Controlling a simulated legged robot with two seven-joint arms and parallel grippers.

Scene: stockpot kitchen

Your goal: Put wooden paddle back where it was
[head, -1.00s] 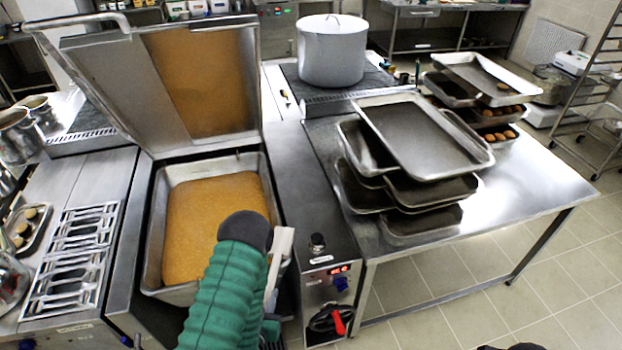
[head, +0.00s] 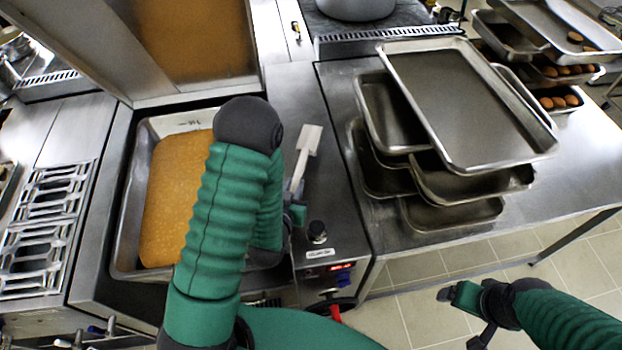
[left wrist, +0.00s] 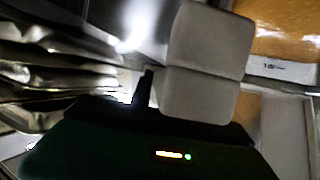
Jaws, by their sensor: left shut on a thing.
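The pale wooden paddle (head: 307,141) stands roughly upright in the head view, its wider end up and its narrow handle running down. My left gripper (head: 296,207) is shut on the lower handle, over the metal strip between the pan and the tray table. My green left forearm hides part of the pan and of the gripper. In the left wrist view two pale grey blocks meet close to the camera; I cannot tell whether they are paddle or fingers. My right gripper (head: 462,318) is empty, its fingers apart, above the floor at lower right.
The open pan (head: 123,235) holds an orange-yellow mass and stands left of the paddle. Stacked metal trays (head: 455,100) fill much of the steel table (head: 575,170) at right. A pot (head: 355,8) stands at the back. A control knob (head: 317,231) is just below the left gripper.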

